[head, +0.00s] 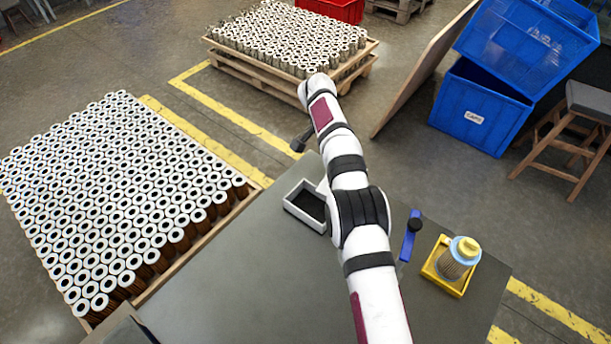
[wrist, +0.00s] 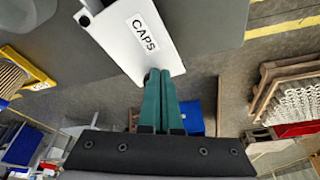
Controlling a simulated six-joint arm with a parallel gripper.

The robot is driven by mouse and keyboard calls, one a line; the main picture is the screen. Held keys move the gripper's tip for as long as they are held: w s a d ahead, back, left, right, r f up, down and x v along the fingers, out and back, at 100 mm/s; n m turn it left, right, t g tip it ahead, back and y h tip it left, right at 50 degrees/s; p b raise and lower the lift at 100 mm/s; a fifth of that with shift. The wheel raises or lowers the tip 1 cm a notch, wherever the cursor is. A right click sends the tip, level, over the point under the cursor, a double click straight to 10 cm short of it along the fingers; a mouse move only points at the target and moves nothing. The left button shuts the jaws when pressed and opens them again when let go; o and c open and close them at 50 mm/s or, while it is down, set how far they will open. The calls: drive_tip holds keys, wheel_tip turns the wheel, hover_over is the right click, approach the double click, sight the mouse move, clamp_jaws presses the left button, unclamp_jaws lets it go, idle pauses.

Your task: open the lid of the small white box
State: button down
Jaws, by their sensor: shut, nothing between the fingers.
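The small white box (head: 291,208) stands on the grey table in the head view, left of my arm. Its white rim surrounds a dark interior, so the visible part looks open on top; my arm hides its right side. In the wrist view a white panel (wrist: 165,55) labelled CAPS fills the upper middle. I cannot tell whether this panel is the lid or a wall. My gripper (wrist: 158,74) has green fingers, shut together and empty, with the tips at the panel's lower edge. Whether they touch it is unclear. My arm hides the gripper in the head view.
On the table (head: 250,290), a blue tool with a black knob (head: 411,236) and a yellow tray (head: 429,271) holding a filter cartridge (head: 458,258) lie right of my arm. Cartridge pallets stand left and behind. Blue crates (head: 480,115) stand at right.

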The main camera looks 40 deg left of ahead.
drive_tip(key=v, duration=1.1)
drive_tip(key=w+d+r+g, duration=0.1)
drive_tip(key=d+r, duration=0.3)
drive_tip(key=d, duration=0.3)
drive_tip(key=d+r+g, duration=0.1)
drive_tip(key=d+r, duration=0.4)
drive_tip(key=d, duration=0.2)
drive_tip(key=s+d+r, duration=0.3)
drive_tip(key=s+d, duration=0.4)
drive_tip(key=d, duration=0.6)
drive_tip(key=s+d+f+y, duration=0.1)
drive_tip(key=s+d+f, duration=0.2)
drive_tip(key=s, duration=0.5)
drive_tip(key=s+d+f+g+y, duration=0.1)
drive_tip(key=s+d+f, duration=0.2)
drive_tip(key=s, duration=0.5)
drive_tip(key=s+d+f+m+y, duration=0.1)
drive_tip(key=s+d+f, duration=0.2)
drive_tip(key=s, duration=0.4)
drive_tip(key=shift+s+d+g, duration=0.3)
drive_tip(key=shift+s+d, duration=0.1)
drive_tip(key=shift+d, duration=0.15)
